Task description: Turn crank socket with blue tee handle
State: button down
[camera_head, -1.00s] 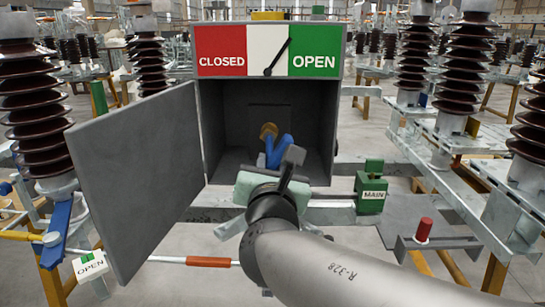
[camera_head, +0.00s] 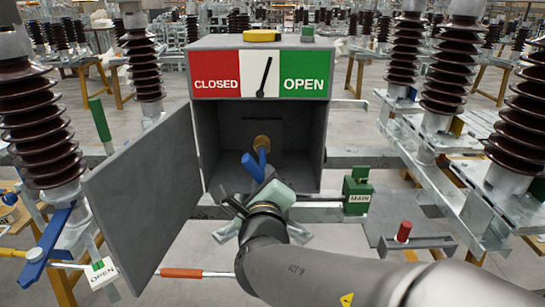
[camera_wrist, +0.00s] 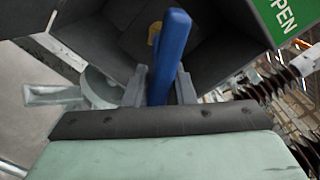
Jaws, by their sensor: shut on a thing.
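A grey box with its door swung open to the left holds the brass crank socket (camera_head: 262,142) in its dark interior. The blue tee handle (camera_head: 253,166) stands out from the socket, with its crossbar tilted. My gripper (camera_head: 243,196) is at the box's front opening, rolled over to one side. In the wrist view the blue handle (camera_wrist: 169,55) rises between the two grey fingers of my gripper (camera_wrist: 161,80), which is shut on it. The brass socket (camera_wrist: 154,35) is partly hidden behind the handle. The indicator needle (camera_head: 265,76) is nearly upright on the white band, leaning slightly toward OPEN.
The open door (camera_head: 145,195) stands close on the left. A green MAIN block (camera_head: 357,192) and a red knob (camera_head: 404,231) are to the right. A white OPEN tag (camera_head: 101,273) is at lower left. Brown insulators stand on both sides.

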jog(key=n+p, duration=0.1)
jog(key=r+n+p, duration=0.1)
jog(key=n, duration=0.1)
jog(key=shift+w+d+h+p, duration=0.1)
jog(key=shift+d+h+p, duration=0.1)
jog(key=shift+h+p, duration=0.15)
jog(key=n+p, duration=0.2)
jog(key=n, duration=0.1)
jog(key=shift+a, duration=0.1)
jog(key=c, duration=1.2)
grip_release()
jog(key=shift+o, duration=0.8)
jog(key=shift+f, duration=0.1)
jog(key=shift+a, duration=0.15)
jog(key=o, duration=0.6)
jog(key=shift+c, duration=0.2)
jog(key=shift+f, duration=0.1)
